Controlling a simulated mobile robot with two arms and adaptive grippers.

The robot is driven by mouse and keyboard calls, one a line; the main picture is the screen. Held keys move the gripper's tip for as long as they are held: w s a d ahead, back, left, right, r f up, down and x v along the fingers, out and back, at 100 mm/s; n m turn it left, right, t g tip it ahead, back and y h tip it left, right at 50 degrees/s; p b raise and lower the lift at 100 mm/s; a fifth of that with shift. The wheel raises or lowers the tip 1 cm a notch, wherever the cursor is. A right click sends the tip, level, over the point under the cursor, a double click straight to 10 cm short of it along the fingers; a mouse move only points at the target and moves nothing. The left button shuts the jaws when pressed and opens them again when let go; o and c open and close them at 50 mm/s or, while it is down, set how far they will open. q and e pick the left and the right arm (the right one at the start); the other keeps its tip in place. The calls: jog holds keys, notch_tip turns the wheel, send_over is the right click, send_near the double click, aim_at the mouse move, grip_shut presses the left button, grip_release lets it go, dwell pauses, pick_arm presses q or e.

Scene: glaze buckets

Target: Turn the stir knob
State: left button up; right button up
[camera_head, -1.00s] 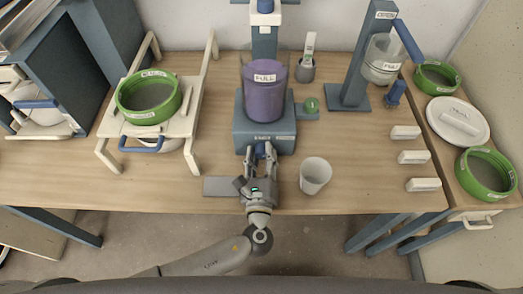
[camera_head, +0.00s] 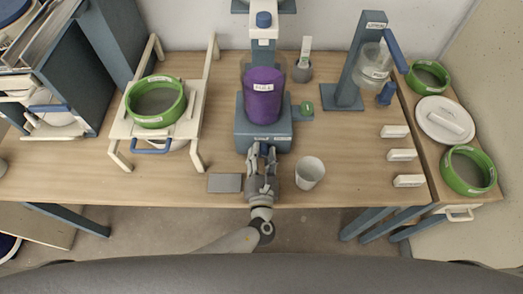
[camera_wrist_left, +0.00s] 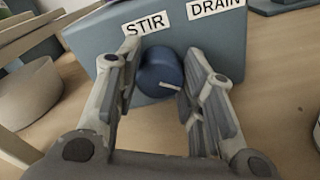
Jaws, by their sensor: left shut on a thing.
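The blue stir knob (camera_wrist_left: 160,73) sits on the front of the blue-grey mixer base (camera_head: 263,128), under the STIR label in the left wrist view. A white mark on the knob points to the right and slightly down. My left gripper (camera_head: 263,157) is at the knob, with one finger on each side of it, and is shut on it. The fingers also show in the left wrist view (camera_wrist_left: 160,85). A clear bucket with purple glaze (camera_head: 263,95) and a label stands on the base. My right gripper is not in view.
A white cup (camera_head: 309,172) stands close to the right of my left gripper, and a flat grey plate (camera_head: 225,183) lies to its left. A white rack with a green-rimmed sieve (camera_head: 156,102) stands further left. White blocks (camera_head: 402,155) lie on the right.

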pick_arm(q)
jog(key=m+p, duration=0.2)
jog(key=m, duration=0.2)
jog(key=shift+m, duration=0.3)
dwell(0.3)
jog(key=o, duration=1)
jog(key=shift+d, duration=0.1)
jog(key=s, duration=1.2)
jog(key=shift+r, duration=0.2)
